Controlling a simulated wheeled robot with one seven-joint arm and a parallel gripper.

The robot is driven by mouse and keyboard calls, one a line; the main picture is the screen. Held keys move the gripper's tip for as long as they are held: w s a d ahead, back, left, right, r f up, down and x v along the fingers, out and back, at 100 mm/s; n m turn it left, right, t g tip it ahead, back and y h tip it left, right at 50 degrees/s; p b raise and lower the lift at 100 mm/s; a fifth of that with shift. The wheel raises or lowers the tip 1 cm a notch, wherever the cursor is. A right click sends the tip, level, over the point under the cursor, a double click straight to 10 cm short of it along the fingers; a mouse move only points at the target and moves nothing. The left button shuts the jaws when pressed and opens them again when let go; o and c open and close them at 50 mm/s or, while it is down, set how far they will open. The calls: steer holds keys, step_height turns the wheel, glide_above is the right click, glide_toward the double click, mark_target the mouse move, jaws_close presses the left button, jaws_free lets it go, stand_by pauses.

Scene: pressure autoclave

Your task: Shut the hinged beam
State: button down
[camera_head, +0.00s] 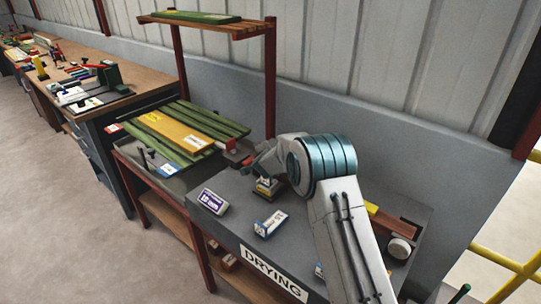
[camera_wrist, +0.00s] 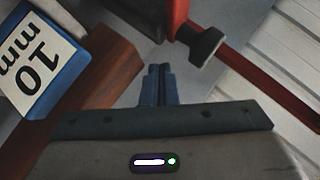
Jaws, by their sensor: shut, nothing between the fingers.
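My gripper (camera_wrist: 158,72) is shut and empty, its two blue-grey fingers together in the wrist view. In the head view my gripper (camera_head: 257,164) is at the left end of the arm, over the back left of the grey bench, and partly hidden. In the wrist view a red bar (camera_wrist: 265,75) with a black knob (camera_wrist: 207,46) lies ahead and to the right of the fingertips. A brown wooden piece (camera_wrist: 95,80) is to their left. I cannot tell for sure which part is the hinged beam. I see no clear contact with the fingers.
A block marked "10 mm" (camera_wrist: 38,65) is at the wrist view's left. In the head view, green slats with a yellow board (camera_head: 177,130) lie on a rack left of the bench (camera_head: 330,262).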

steer(key=shift+r+p, duration=0.45)
steer(key=shift+r, duration=0.1)
step_height(320, 180, up, 4)
steer(key=p, duration=0.3)
steer(key=shift+f, duration=0.25)
steer(key=s+a+r, duration=0.4)
steer(key=s+r, duration=0.2)
steer(key=s+d+r+n+g+y, duration=0.2)
steer(key=s+d+r+n, duration=0.3)
steer(key=s, duration=0.3)
steer(key=s+d+r+n+g+y, duration=0.1)
steer(key=s+d+r+n+y, duration=0.1)
steer(key=s+d+r, duration=0.45)
steer(key=s+d+f+n+g+h, duration=0.1)
steer(key=s+d, duration=0.4)
steer(key=s, duration=0.5)
steer(key=s+d+f+n+g+h, duration=0.1)
steer(key=s+d, duration=0.4)
steer(key=s, duration=0.5)
steer(key=s+d+f+n+g+h, duration=0.2)
steer(key=s+d+g, duration=0.2)
steer(key=s, duration=0.6)
steer(key=shift+s+d, duration=0.3)
steer(key=shift+d, duration=0.5)
steer(key=shift+f, duration=0.1)
